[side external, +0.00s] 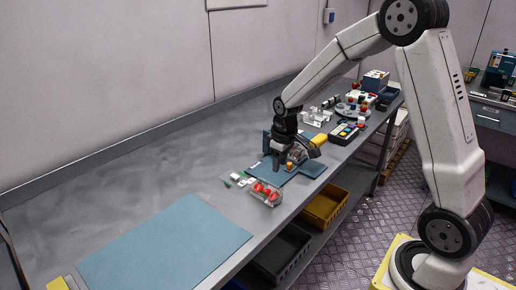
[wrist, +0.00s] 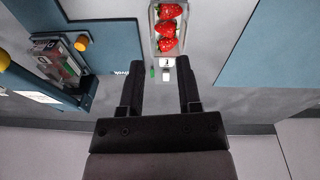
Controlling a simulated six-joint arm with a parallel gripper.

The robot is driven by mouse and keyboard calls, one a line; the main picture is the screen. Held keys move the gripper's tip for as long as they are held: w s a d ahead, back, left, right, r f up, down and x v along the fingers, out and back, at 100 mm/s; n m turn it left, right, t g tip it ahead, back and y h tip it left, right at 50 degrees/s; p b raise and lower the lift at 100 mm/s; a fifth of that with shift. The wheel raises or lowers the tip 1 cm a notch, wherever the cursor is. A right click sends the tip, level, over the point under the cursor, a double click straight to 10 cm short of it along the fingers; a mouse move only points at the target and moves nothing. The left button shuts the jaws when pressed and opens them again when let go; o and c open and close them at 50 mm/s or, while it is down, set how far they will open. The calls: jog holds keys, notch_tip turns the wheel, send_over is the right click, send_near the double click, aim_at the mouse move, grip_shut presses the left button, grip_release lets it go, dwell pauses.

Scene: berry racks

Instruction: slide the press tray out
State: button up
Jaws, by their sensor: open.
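The press (side external: 266,142) is a blue frame with a yellow handle (side external: 317,140), partly hidden behind my gripper in the side view. In the wrist view the press (wrist: 50,98) is at the left. Inside it is a clear-walled tray (wrist: 62,62) with an orange knob (wrist: 81,43) at its end. The knob also shows in the side view (side external: 290,166), just right of my fingers. My gripper (side external: 277,168) points down over the blue base plate. In the wrist view my gripper (wrist: 159,68) is open and empty, with the knob apart from it to the left.
A clear punnet of strawberries (side external: 266,194) lies in front of the press, with small white and green pieces (side external: 238,179) beside it. A blue mat (side external: 165,246) lies at the near left. A button box (side external: 346,132) stands behind the press.

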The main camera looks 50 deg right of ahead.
jog(key=n+g, duration=0.1)
send_over(290, 163)
jog(key=a, duration=0.1)
notch_tip(290, 163, down, 3)
jog(key=shift+d+f, duration=0.2)
jog(key=shift+d, duration=0.25)
jog(key=shift+f, duration=0.1)
jog(key=shift+f, duration=3.8)
jog(key=shift+c, duration=0.2)
grip_shut()
